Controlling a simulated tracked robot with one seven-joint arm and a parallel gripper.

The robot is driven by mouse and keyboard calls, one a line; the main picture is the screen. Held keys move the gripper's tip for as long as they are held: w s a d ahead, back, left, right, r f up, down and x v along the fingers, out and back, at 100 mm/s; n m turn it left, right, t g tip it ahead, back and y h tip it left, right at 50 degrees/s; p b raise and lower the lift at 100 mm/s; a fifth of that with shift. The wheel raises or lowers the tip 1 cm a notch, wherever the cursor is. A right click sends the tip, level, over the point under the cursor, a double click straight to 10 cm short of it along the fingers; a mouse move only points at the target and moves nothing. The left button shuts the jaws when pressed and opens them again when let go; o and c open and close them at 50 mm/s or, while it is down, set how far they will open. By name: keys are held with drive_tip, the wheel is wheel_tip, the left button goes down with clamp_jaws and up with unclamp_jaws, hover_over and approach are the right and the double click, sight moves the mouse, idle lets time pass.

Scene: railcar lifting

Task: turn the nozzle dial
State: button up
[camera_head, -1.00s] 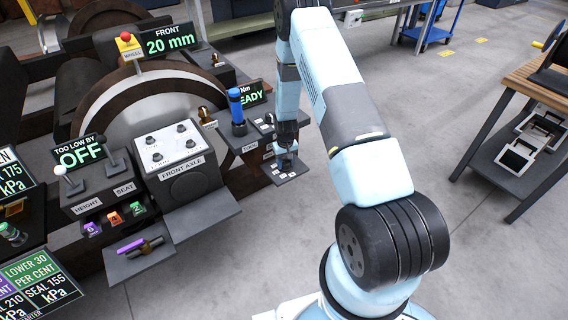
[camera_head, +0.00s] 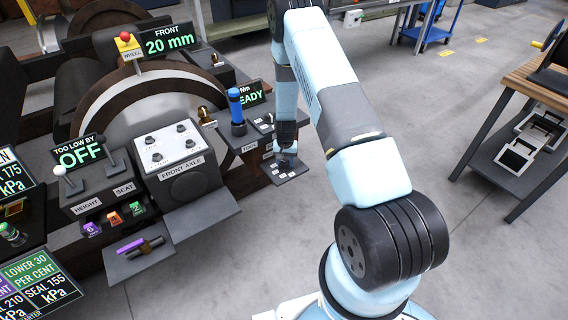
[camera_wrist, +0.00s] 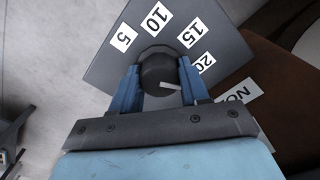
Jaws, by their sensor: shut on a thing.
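The nozzle dial (camera_wrist: 158,72) is a dark round knob on a grey plate (camera_wrist: 95,70) marked 5, 10, 15 and 20. Its white pointer points right and slightly down in the wrist view, below the 20 label (camera_wrist: 204,62). My gripper (camera_wrist: 158,80) is shut on the dial, with one blue finger on each side. In the head view, my gripper (camera_head: 287,156) is at the small labelled plate (camera_head: 284,176) on the right end of the console. The dial is mostly hidden there.
A blue-handled tool (camera_head: 236,108) stands just left of my gripper. The front axle box (camera_head: 178,165) and height and seat levers (camera_head: 66,180) are farther left. A wooden-topped bench (camera_head: 545,80) stands at the right.

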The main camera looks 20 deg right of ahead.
sight(285, 161)
drive_tip(key=shift+w, duration=0.1)
drive_tip(key=o, duration=1)
drive_tip(key=shift+o, duration=0.2)
drive_tip(key=shift+r, duration=0.6)
wheel_tip(285, 161, up, 12)
drive_tip(key=shift+r, duration=0.25)
